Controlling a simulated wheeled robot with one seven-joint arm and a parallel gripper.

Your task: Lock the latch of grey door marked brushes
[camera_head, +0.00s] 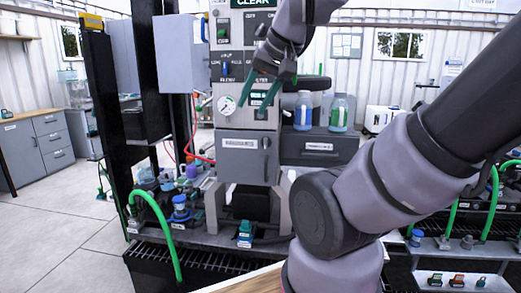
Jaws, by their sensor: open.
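A grey door (237,165) with a small white label is on the front of the central station, below the gauge panel. The label is too small to read, so I cannot confirm that it says brushes. A dark upright latch or handle (266,158) is at the door's right edge; its locked state cannot be told. The door looks closed. My gripper (255,105), with green fingers, is open and empty. It points down in front of the panel, above the door and latch in the picture.
A dark drawer (318,148) with a label is right of the door, with two capped bottles (304,111) (338,112) above it. A round gauge (226,105) is left of my gripper. Another grey door (181,53) juts out at upper left. Bottles and green hoses crowd the lower bench.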

